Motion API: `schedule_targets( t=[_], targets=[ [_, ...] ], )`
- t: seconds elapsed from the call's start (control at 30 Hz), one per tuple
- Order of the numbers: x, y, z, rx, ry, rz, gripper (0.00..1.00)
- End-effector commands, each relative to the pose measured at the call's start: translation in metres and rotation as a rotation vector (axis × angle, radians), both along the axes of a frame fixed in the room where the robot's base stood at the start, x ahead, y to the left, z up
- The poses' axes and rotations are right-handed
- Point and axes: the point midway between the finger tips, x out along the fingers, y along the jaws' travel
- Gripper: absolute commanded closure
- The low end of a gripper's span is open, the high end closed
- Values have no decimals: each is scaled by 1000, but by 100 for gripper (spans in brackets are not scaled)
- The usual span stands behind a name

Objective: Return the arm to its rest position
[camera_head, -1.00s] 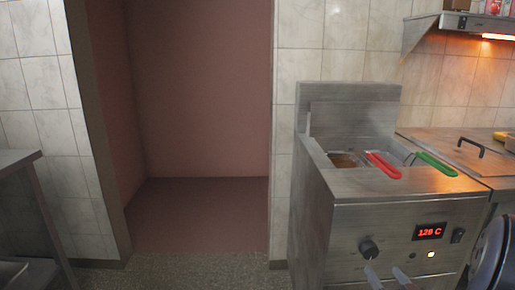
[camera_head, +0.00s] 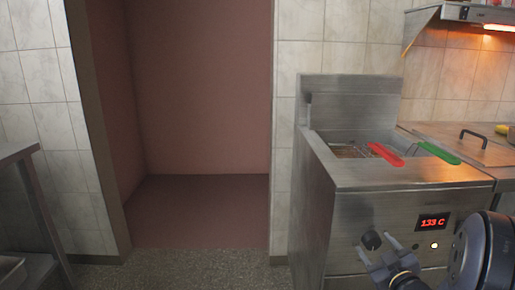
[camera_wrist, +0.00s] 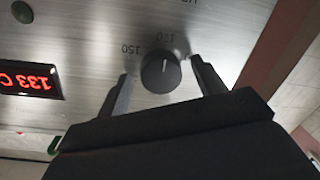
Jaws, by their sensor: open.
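My gripper (camera_wrist: 161,80) is open in front of the fryer's control panel. Its two fingers stand on either side of a black knob (camera_wrist: 161,72) in the wrist view, with a gap at each side. The knob's pointer mark is beside the printed 150 and 170. In the head view the gripper (camera_head: 376,249) is low at the fryer's front, just below the knob (camera_head: 371,239). My arm link fills the lower right corner.
The steel fryer (camera_head: 415,174) holds baskets with a red handle (camera_head: 385,153) and a green handle (camera_head: 439,152). Its display (camera_head: 433,222) reads 133 C, with a white light (camera_head: 434,245) below. A steel table (camera_head: 18,150) stands left. The floor (camera_head: 190,272) between is clear.

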Motion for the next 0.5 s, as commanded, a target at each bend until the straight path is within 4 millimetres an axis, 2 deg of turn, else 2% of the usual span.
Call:
schedule_targets(
  t=[0.5],
  targets=[
    [0,0,0,-494,-18,-1,35]
  ],
)
